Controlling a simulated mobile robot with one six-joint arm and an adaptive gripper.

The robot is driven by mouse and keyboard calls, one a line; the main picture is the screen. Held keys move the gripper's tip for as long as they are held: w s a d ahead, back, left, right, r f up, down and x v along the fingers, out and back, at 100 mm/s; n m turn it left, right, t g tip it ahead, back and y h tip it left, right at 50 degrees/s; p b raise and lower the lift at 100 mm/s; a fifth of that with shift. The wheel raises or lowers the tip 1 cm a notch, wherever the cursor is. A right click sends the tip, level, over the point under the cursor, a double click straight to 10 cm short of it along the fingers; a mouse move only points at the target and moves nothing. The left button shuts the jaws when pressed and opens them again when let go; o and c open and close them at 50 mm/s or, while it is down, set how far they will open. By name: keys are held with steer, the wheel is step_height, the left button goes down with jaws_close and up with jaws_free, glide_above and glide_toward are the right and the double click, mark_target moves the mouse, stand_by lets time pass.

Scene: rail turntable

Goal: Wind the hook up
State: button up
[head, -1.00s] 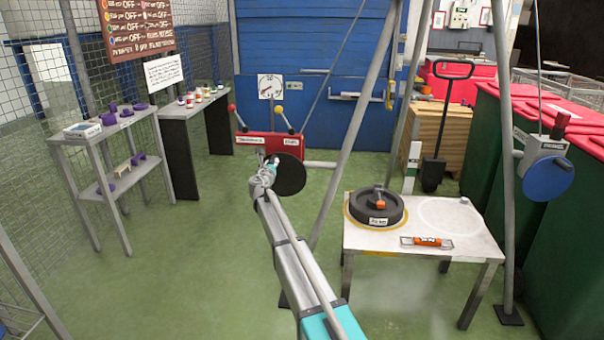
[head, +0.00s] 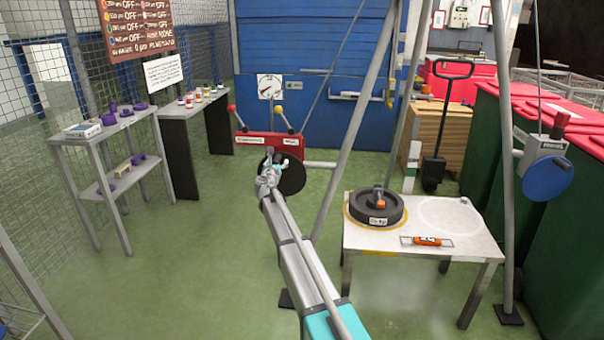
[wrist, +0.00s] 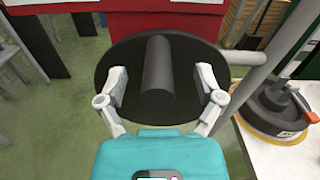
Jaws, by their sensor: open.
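A red winch box (head: 262,139) with two levers stands beyond my arm. On its front is a round black disc (head: 294,178), also in the wrist view (wrist: 112,62), with a dark cylindrical handle (wrist: 157,62) sticking out toward me. My gripper (wrist: 160,88) is open, with one finger on each side of the handle. Gaps show between the fingers and the handle. In the head view my gripper (head: 273,164) covers part of the disc. I cannot clearly make out the hook.
A pale table (head: 415,266) at right holds a round dark weight (head: 362,210) with an orange part on top, and an orange level (head: 427,240). A slanted grey post (head: 350,145) stands close right of the disc. A blue disc winch (head: 548,178) is far right.

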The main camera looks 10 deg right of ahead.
steer(key=v, duration=0.8)
stand_by(0.9)
steer(key=shift+r, duration=0.1)
steer(key=s+d+f+m+g+h, duration=0.1)
steer(key=s+d+f+m+g, duration=0.45)
steer(key=s+m, duration=0.45)
steer(key=s+d+f+m+g+h, duration=0.1)
steer(key=s+d+f+m+g, duration=0.35)
steer(key=s+d+m, duration=0.4)
steer(key=s+a+f+m+g+y, duration=0.25)
steer(key=s+m, duration=0.25)
steer(key=s, duration=0.4)
steer(key=s+a+f+m+g+y, duration=0.1)
steer(key=s+f+m+g+y, duration=0.15)
steer(key=s+m, duration=0.45)
steer(key=s+a+f+m+g+y, duration=0.2)
steer(key=s+f+m+y, duration=0.1)
steer(key=s, duration=0.8)
step_height(320, 180, up, 26)
steer(key=p, duration=2.7)
steer(key=shift+w, duration=0.15)
